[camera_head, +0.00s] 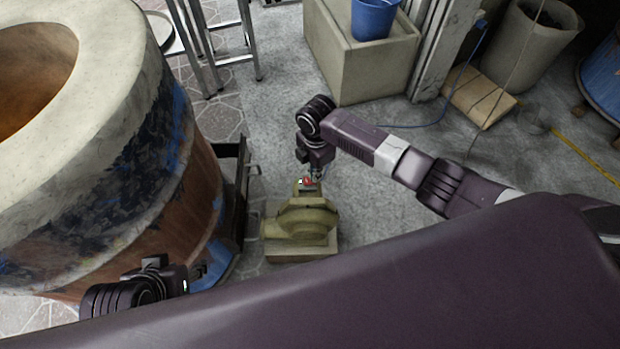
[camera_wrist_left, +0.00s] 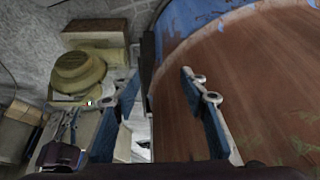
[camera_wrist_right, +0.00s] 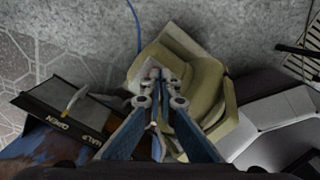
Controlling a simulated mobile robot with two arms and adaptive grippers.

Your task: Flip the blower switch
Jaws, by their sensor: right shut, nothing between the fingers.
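The olive-green blower (camera_head: 303,222) stands on the floor to the right of the barrel oven (camera_head: 190,150). A small switch (camera_head: 307,181) with a red part sits on its far side in the head view. My right gripper (camera_head: 318,173) is shut and empty, pointing down close beside the switch. In the right wrist view its fingertips (camera_wrist_right: 157,76) overlap the blower (camera_wrist_right: 208,88); contact cannot be told, and the switch is not clear there. My left gripper (camera_head: 198,272) is open and empty beside the oven. The left wrist view also shows the blower (camera_wrist_left: 78,75).
A concrete block (camera_head: 360,60) with a blue bucket (camera_head: 373,18) stands behind the blower. A metal ladder (camera_head: 225,40) stands at the back. Floor right of the blower is clear.

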